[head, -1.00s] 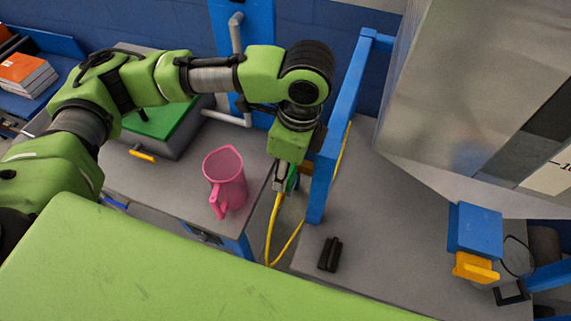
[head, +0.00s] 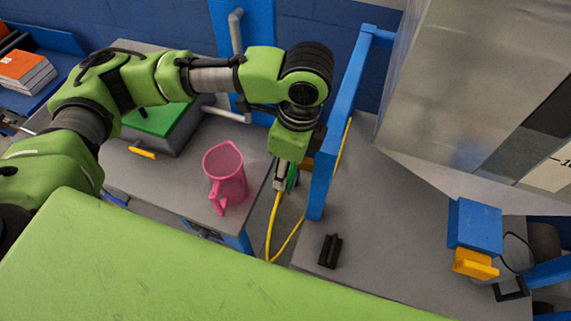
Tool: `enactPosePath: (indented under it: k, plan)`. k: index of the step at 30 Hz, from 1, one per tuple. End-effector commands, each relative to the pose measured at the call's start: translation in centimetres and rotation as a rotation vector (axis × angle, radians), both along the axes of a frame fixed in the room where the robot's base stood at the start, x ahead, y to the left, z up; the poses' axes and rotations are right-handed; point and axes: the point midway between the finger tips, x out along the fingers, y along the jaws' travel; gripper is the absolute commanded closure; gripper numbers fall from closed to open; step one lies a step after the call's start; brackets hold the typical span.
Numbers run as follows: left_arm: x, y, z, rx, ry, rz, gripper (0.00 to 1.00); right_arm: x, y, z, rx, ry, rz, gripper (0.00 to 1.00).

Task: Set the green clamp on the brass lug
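My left gripper (head: 281,183) points down beside the blue post, between the two grey tables. Its grey fingers are at the green clamp (head: 292,179), which shows as a small green patch just right of them. The fingers look shut on the clamp, though they partly cover it. A yellow cable (head: 269,225) hangs from the clamp and fingers in a loop. A small brownish-orange piece (head: 306,163) on the left side of the post, right by the gripper, may be the brass lug; it is mostly hidden. My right gripper is out of view.
The blue post and rail (head: 336,130) stand close right of the gripper. A pink pitcher (head: 226,178) is on the left table, near a green-topped grey box (head: 160,118). A black block (head: 330,251) lies on the right table, with a blue-and-yellow fixture (head: 474,235) farther right.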

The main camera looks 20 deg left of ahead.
Motion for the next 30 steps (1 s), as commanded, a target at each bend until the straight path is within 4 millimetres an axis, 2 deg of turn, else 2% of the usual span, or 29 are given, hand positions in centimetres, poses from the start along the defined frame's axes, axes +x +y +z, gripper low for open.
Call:
enactPosePath:
  k: [4,5,7,17,20,23,30]
  plan:
    - [0.0,0.0,-0.2,0.000,0.000,0.000,0.89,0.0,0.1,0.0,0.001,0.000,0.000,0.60]
    - [0.0,0.0,-0.2,0.000,0.000,0.000,0.62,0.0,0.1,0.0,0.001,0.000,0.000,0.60]
    - [0.0,0.0,-0.2,0.000,0.000,0.000,0.45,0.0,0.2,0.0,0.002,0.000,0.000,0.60]
    - [0.0,0.0,-0.2,0.000,0.000,0.000,0.45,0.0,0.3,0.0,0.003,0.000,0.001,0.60]
    - [0.0,-0.1,0.4,0.000,-0.001,0.000,0.45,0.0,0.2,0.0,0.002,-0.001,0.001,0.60]
    - [0.1,-0.3,1.7,-0.002,-0.003,0.000,0.45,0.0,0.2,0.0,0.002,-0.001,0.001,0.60]
    - [0.1,-1.0,6.9,-0.002,-0.004,-0.001,0.45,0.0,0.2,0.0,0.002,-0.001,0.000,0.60]
